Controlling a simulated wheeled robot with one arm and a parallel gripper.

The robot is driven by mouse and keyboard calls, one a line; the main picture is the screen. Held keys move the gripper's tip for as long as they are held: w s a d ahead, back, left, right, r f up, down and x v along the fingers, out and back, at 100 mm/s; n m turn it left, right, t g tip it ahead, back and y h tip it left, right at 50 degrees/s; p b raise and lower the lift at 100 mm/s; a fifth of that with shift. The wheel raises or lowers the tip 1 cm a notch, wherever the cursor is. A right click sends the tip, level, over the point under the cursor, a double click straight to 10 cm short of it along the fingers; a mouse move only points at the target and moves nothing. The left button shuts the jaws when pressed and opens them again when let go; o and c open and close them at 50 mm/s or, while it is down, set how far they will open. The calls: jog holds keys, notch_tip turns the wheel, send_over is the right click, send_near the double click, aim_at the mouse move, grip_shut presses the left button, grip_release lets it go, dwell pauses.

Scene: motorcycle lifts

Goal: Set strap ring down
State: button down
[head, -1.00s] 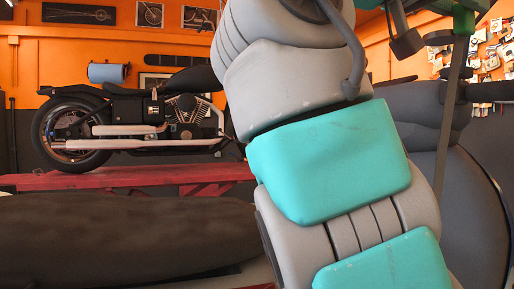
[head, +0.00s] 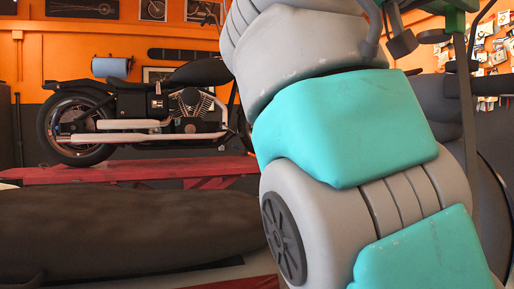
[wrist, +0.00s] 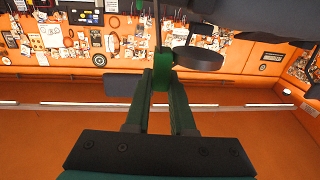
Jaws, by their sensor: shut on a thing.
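The strap ring appears in the wrist view as a green ring (wrist: 162,64) at the tips of my gripper. My gripper (wrist: 163,78) has two dark green fingers that converge and are shut on the ring. A thin dark strap (wrist: 157,22) runs up from the ring in this view. In the head view a dark strap (head: 467,110) hangs at the upper right, below a green part (head: 455,21). My fingertips cannot be made out clearly there. My grey and teal arm covers much of the right half.
A motorcycle (head: 190,105) stands on a red lift (head: 90,174) at the left. A long dark brown object (head: 130,235) lies in front of it. A black disc (wrist: 198,58) is close to the right of the ring. Orange walls carry hanging items.

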jog(key=shift+w+a+f, duration=0.1)
jog(key=shift+w+f, duration=0.05)
jog(key=shift+w, duration=0.55)
jog(key=shift+w+t, duration=0.1)
jog(key=shift+t, duration=0.2)
